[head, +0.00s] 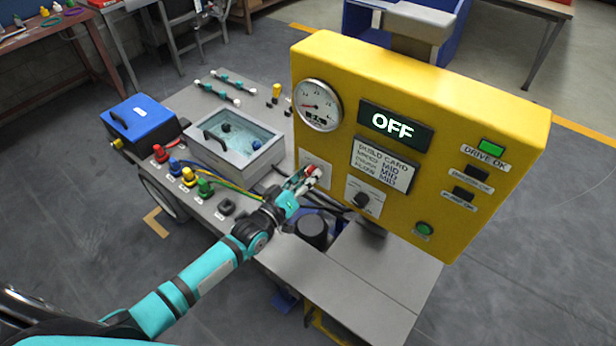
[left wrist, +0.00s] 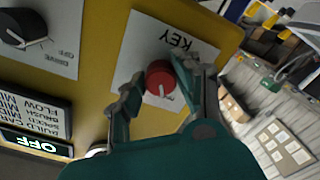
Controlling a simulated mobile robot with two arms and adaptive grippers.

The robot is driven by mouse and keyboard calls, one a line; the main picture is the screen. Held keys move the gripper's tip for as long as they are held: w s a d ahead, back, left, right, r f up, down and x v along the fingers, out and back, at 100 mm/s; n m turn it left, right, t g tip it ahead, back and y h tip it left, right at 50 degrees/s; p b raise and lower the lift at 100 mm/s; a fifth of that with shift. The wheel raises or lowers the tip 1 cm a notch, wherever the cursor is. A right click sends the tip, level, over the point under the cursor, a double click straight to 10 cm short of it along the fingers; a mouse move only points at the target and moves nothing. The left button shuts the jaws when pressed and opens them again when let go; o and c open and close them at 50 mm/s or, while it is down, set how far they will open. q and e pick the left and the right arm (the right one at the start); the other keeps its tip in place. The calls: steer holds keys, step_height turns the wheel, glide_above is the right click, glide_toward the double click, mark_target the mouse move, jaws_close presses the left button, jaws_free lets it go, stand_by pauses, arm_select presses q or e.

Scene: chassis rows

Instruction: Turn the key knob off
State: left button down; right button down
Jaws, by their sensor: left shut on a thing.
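The red key knob (head: 312,170) sits on a white plate at the left of the yellow panel (head: 440,110). In the left wrist view the round red key knob (left wrist: 160,77) shows on its plate marked KEY, with a pale pointer mark. My left gripper (head: 303,179) is at the panel, its two fingers on either side of the knob and closed on it. The fingers hide part of the plate's smaller lettering. The panel's display (head: 392,126) reads OFF; it also shows upside down in the left wrist view (left wrist: 34,144). My right gripper is not in view.
A black knob (head: 362,200) is right of the key knob. A round gauge (head: 318,105) is above it. A green DRIVE OK light (head: 491,147) is at the panel's right. A water tank (head: 236,140) and several coloured connectors stand on the bench to the left.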

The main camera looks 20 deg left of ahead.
arm_select(q)
steer(key=c, duration=0.9)
jaws_free()
steer(key=shift+c, duration=0.2)
steer(key=shift+s, duration=0.1)
steer(key=v, duration=1.2)
